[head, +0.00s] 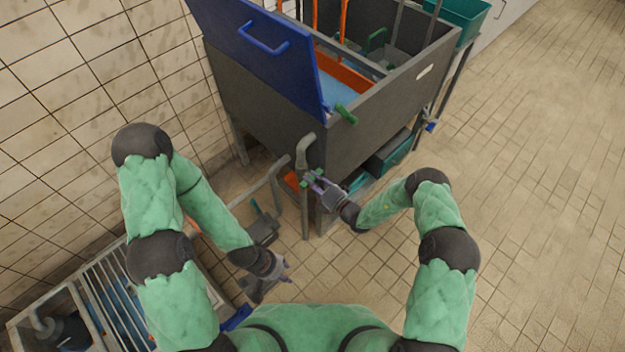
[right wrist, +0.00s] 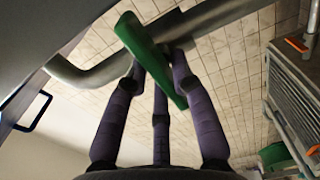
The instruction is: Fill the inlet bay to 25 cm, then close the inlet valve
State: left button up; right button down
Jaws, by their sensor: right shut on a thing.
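The inlet valve has a green lever (head: 313,176), on a grey pipe (head: 305,150) at the near corner of the dark tank. The lever also shows in the right wrist view (right wrist: 150,60), lying across the pipe there. My right gripper (head: 318,184) is shut on the lever, its purple fingers on both sides of it. The tank (head: 270,115) has a bay with light blue water (head: 335,88) beside an orange strip. No level marking is readable. My left gripper (head: 275,278) hangs low, empty and apparently open, away from the valve.
A blue lid (head: 255,50) stands raised on the tank's left. Another green handle (head: 346,114) sits on the near rim. A grated trough (head: 110,295) is at lower left. A teal bin (head: 460,18) is at the back right. The tiled floor at right is clear.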

jog(key=shift+w+r, duration=0.1)
jog(key=c, duration=1.1)
grip_release()
jog(key=shift+c, duration=0.2)
jog(key=v, duration=1.2)
